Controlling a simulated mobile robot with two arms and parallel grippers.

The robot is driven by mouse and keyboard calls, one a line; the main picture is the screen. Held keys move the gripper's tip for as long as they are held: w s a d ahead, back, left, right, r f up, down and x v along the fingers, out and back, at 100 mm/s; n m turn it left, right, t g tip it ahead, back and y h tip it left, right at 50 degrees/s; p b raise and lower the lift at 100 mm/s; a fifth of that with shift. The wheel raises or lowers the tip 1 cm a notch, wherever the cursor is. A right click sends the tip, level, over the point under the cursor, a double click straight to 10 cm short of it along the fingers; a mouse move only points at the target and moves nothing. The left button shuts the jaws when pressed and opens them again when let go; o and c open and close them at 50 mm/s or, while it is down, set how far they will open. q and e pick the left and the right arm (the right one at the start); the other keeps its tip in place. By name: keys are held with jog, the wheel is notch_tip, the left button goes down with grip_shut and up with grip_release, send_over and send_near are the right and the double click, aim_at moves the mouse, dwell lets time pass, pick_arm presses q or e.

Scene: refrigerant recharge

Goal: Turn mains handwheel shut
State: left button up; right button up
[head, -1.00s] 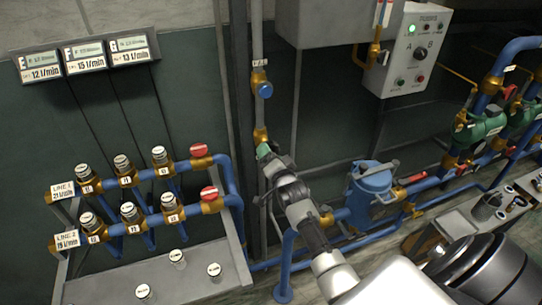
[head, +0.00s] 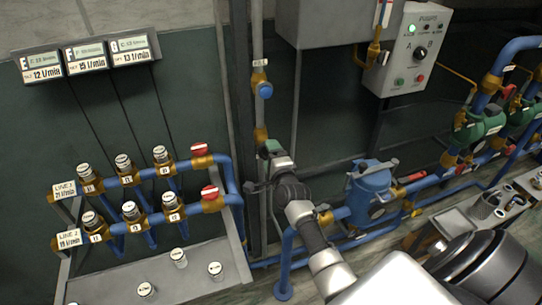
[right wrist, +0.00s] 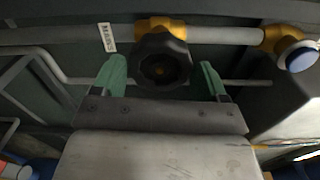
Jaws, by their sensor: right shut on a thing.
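The mains handwheel (right wrist: 163,58) is a dark, lobed wheel on a brass valve body (right wrist: 160,27) in a grey pipe. In the right wrist view it sits between the two green fingers of my right gripper (right wrist: 164,78), which is shut on it. In the head view my right gripper (head: 271,148) reaches up to the vertical grey pipe (head: 258,103), by the lower brass fitting (head: 260,134). There the wheel is hidden behind the gripper. My left gripper is not in view.
A blue-capped valve (head: 264,90) sits higher on the same pipe. A manifold of blue pipes (head: 226,178) with red-capped valves stands at left. A blue canister (head: 371,190) stands right of my arm, below a grey control box (head: 412,50).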

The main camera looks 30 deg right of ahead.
jog(key=o, duration=0.9)
jog(key=shift+r, duration=0.15)
jog(key=shift+s, duration=0.1)
jog(key=p+v, duration=0.3)
jog(key=v, duration=0.4)
jog(key=shift+p, duration=0.3)
